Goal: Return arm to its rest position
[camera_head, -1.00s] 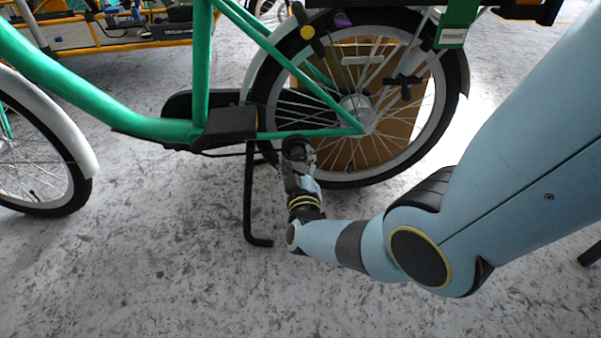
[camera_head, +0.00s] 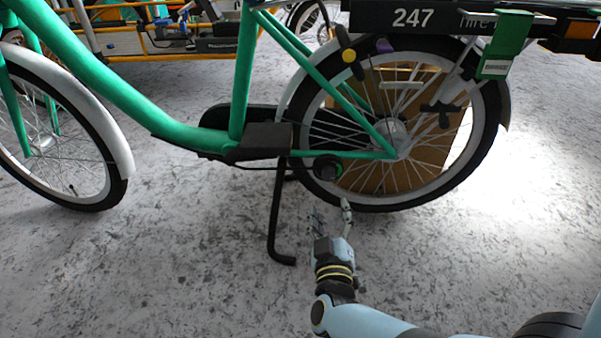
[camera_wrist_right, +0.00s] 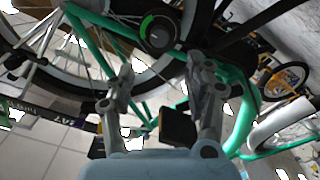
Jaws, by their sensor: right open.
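My right arm reaches in from the bottom right in the head view. Its gripper (camera_head: 332,212) is open and empty, with its fingers pointing up toward the green bike (camera_head: 215,137). In the right wrist view, the two fingers (camera_wrist_right: 160,68) stand apart with nothing held between them. A round black dial with a green mark (camera_head: 327,168) is at the bike's lower rear frame. It lies beyond the fingertips, and a gap shows between them. The dial also shows in the wrist view (camera_wrist_right: 157,32). My left gripper is not in view.
The bike's kickstand (camera_head: 275,215) stands left of my gripper, and the rear wheel (camera_head: 480,150) is above right. A brown cardboard panel (camera_head: 425,155) shows behind the spokes. An orange cargo bike (camera_head: 170,47) is at the back left. The grey floor in front is clear.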

